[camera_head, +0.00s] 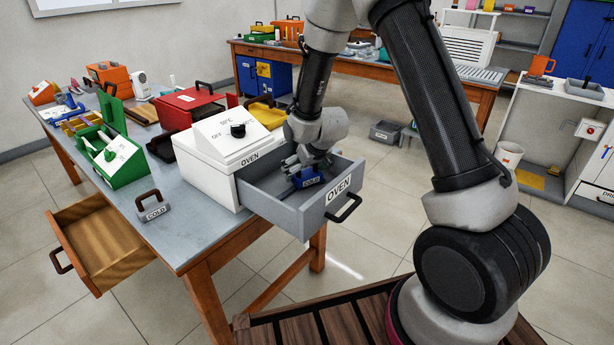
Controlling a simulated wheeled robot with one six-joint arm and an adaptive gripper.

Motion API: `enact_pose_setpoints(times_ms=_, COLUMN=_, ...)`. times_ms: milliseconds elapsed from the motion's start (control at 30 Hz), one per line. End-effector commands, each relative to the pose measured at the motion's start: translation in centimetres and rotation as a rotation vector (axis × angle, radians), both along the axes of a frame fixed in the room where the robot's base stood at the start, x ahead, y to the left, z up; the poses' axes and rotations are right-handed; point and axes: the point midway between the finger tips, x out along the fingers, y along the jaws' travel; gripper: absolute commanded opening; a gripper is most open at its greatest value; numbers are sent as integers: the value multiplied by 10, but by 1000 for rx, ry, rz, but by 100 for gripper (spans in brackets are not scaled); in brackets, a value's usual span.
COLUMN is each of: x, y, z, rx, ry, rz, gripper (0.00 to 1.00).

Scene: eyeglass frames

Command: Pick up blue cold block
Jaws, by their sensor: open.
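The blue cold block (307,180), with a COLD label on its front, lies inside the open grey oven drawer (290,218). My gripper (304,168) reaches down into the drawer right at the block, from above and behind it in this view. The gripper is open. Its fingers partly cover the top of the block, and I cannot tell whether they touch it. The white oven (213,158) stands on the table, with its drawer pulled out toward the right.
A grey COLD block (154,206) with a dark handle stands on the table (185,233) left of the oven. An open wooden drawer (108,242) sticks out below. A green box (113,160) and a red box (195,103) stand farther back. The drawer walls surround my gripper closely.

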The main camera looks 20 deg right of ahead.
Motion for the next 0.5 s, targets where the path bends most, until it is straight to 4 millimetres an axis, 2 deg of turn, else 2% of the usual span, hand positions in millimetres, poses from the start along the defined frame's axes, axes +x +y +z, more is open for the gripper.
enact_pose_setpoints(times_ms=233, x=1, y=0, z=-2, rx=0, ry=-1, rz=0, gripper=100)
enact_pose_setpoints(times_ms=267, x=1, y=0, z=-2, rx=0, ry=-1, rz=0, gripper=96)
enact_pose_setpoints(times_ms=500, x=1, y=0, z=-2, rx=1, ry=0, rz=-1, gripper=53)
